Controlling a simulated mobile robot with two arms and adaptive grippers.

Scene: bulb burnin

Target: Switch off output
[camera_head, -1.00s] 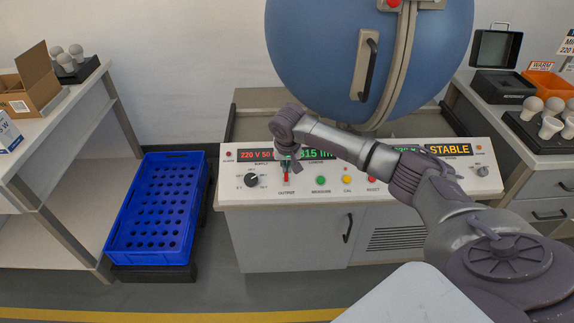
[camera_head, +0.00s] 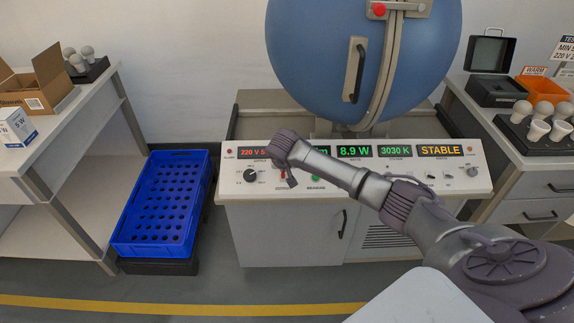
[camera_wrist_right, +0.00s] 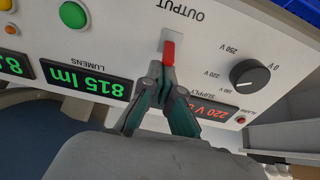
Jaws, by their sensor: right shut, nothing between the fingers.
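The OUTPUT switch is a small red lever (camera_wrist_right: 169,53) on a pale plate of the white control panel, between the round black supply knob (camera_wrist_right: 249,73) and the green-lit lumens display (camera_wrist_right: 86,79). My right gripper (camera_wrist_right: 161,72) is shut and empty, its teal fingertips right at the lever's end; I cannot tell whether they touch. In the head view my right gripper (camera_head: 289,177) is small at the panel front, beside the red switch (camera_head: 283,173), which it partly hides. Which position the lever is in is unclear. My left gripper is out of view.
Displays read 815 lm, 8.9 W (camera_head: 353,151), 3030 K and STABLE (camera_head: 440,150). A green button (camera_wrist_right: 73,15) is near the switch. My forearm covers other buttons. A large blue sphere (camera_head: 320,60) stands behind the panel; a blue crate (camera_head: 165,248) is left.

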